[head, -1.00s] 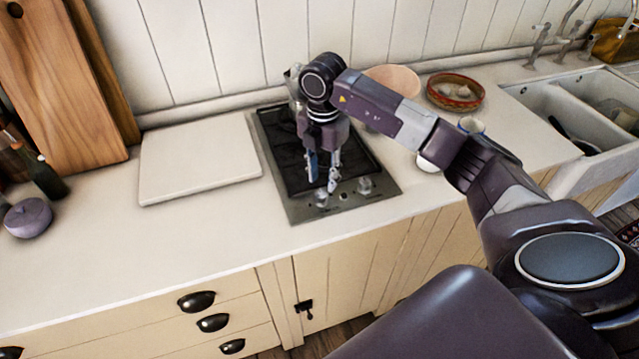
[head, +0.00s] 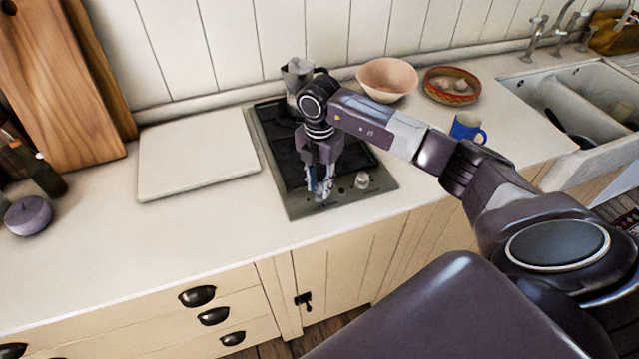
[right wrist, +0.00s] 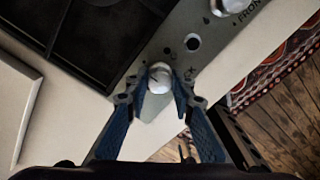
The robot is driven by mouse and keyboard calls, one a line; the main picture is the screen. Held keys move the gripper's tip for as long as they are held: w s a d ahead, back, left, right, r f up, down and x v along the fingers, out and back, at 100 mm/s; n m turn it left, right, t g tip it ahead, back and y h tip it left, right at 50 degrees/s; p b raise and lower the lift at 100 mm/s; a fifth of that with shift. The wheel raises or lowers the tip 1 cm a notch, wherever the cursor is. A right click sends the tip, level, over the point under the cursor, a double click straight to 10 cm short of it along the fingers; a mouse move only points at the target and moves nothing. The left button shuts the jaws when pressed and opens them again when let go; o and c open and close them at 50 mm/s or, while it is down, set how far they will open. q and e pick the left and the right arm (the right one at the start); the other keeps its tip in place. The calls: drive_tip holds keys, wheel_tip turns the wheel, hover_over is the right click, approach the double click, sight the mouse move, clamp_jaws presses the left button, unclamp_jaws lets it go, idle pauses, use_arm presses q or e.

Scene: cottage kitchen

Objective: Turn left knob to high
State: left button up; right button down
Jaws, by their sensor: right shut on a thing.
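The cooktop (head: 298,208) is set in the counter, with two knobs on its front strip. My right gripper (head: 322,196) is lowered over the left knob and mostly hides it in the head view. In the right wrist view the left knob (right wrist: 159,78) is a round pale knob between the fingertips of the right gripper (right wrist: 158,90), which is shut on it. The right knob (head: 362,181) is free, and it also shows at the top of the right wrist view (right wrist: 232,5). My left gripper is not in view.
A moka pot (head: 297,75) stands at the back of the cooktop. A pale board (head: 195,160) lies to the left. A pink bowl (head: 387,78), a patterned bowl (head: 451,86) and a blue mug (head: 466,126) stand to the right, before the sink (head: 540,100).

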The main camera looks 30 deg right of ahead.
drive_tip(key=shift+w+f+n+b, duration=0.1)
drive_tip(key=shift+n+b, duration=1.5)
drive_tip(key=shift+n, duration=0.4)
drive_tip(key=n+b, duration=0.3)
drive_tip(key=n, duration=0.1)
drive_tip(key=shift+n, duration=0.3)
drive_tip(key=n+b, duration=0.3)
drive_tip(key=n, duration=0.2)
drive_tip(key=shift+a, duration=0.1)
drive_tip(key=shift+n+b, duration=0.95)
drive_tip(key=shift+n, duration=1.15)
drive_tip(key=shift+r, duration=0.2)
drive_tip(key=c, duration=1.9)
unclamp_jaws()
drive_tip(key=shift+c, duration=0.2)
